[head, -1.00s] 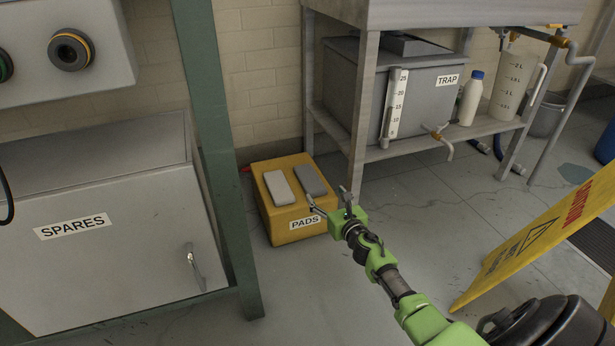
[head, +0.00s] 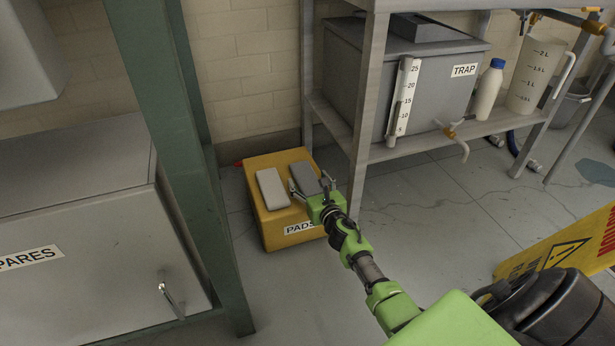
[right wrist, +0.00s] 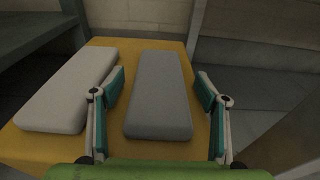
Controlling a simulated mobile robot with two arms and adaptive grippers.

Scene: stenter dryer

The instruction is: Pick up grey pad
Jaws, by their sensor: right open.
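The grey pad (head: 304,177) lies flat on top of the yellow PADS box (head: 272,226), on its right half. A paler, whitish pad (head: 272,188) lies beside it on the left. My right gripper (head: 308,188) is over the near end of the grey pad. In the right wrist view the grey pad (right wrist: 159,100) lies between the two open fingers (right wrist: 160,92), with a gap on each side. The pale pad (right wrist: 70,90) is just outside the left finger. My left gripper is not in view.
A steel stand (head: 360,120) with the TRAP tank (head: 440,75) rises right of the box. A green post (head: 170,130) and the SPARES cabinet (head: 80,230) are on the left.

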